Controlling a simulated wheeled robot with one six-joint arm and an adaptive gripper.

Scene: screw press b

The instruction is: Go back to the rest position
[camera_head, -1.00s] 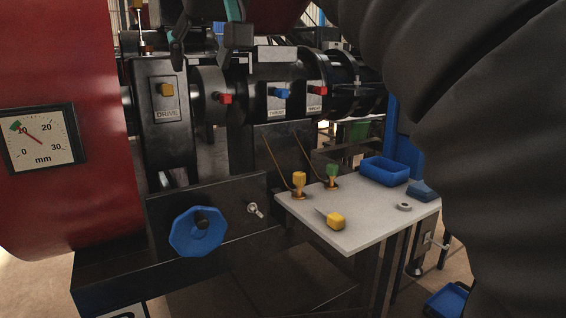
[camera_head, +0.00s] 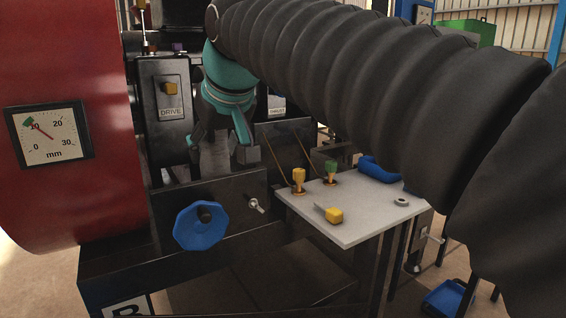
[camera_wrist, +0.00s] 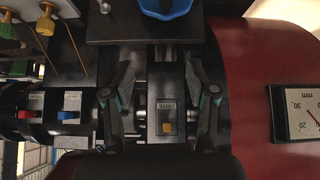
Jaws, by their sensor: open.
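My gripper (camera_head: 221,150) is open and empty in the head view, in front of the black press housing, right of the DRIVE panel (camera_head: 170,92) with its yellow switch. In the wrist view my gripper (camera_wrist: 160,75) has its two fingers spread wide, with the DRIVE panel (camera_wrist: 167,118) between them, upside down. My dark ribbed arm crosses the upper right of the head view and hides part of the press behind it.
A blue handwheel (camera_head: 200,226) sits low on the press front. A grey shelf (camera_head: 350,228) holds yellow and green pieces, a ring (camera_head: 401,202) and a blue tray (camera_head: 378,170). The red drum with a gauge (camera_head: 50,134) stands at left.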

